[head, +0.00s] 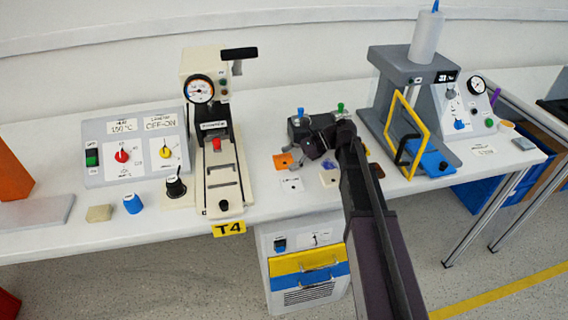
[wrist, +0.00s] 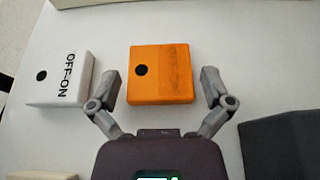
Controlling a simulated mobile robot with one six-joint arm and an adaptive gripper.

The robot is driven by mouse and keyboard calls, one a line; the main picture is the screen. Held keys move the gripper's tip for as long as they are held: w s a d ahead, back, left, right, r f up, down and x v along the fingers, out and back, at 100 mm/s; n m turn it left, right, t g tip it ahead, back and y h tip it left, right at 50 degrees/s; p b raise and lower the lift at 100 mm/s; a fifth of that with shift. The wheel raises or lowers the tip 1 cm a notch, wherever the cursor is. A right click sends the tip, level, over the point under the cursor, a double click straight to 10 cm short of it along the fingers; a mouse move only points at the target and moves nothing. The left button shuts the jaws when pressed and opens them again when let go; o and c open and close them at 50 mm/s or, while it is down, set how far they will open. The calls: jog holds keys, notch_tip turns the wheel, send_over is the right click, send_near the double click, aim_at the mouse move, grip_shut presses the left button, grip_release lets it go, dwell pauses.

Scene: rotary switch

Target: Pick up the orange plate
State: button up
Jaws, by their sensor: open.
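The orange plate (wrist: 160,75) is a flat square with a dark round hole near its upper left and darker markings on its right side. It lies on the white table and also shows in the head view (head: 283,160). My gripper (wrist: 160,90) is open in the wrist view, with one finger on each side of the plate's lower part. A gap shows between each finger and the plate. I cannot tell the fingers' height above the table. In the head view my gripper (head: 304,151) is beside the plate, partly hidden by my arm.
A white OFF-ON plate (wrist: 62,78) lies left of the orange plate in the wrist view. A dark block (wrist: 282,145) is at lower right. In the head view, a press (head: 214,140) stands left and a yellow-framed machine (head: 405,110) stands right.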

aim_at(288, 159)
dwell(0.4)
jog(key=c, duration=0.9)
jog(key=shift+r, duration=0.1)
notch_tip(288, 159, up, 3)
jog(key=p, duration=0.3)
jog(key=shift+r, duration=0.15)
jog(key=s, duration=0.5)
jog(key=s+d+r+p, duration=0.1)
jog(key=s, duration=0.4)
jog(key=s+p, duration=0.1)
jog(key=s, duration=0.5)
jog(key=shift+d+r, duration=0.25)
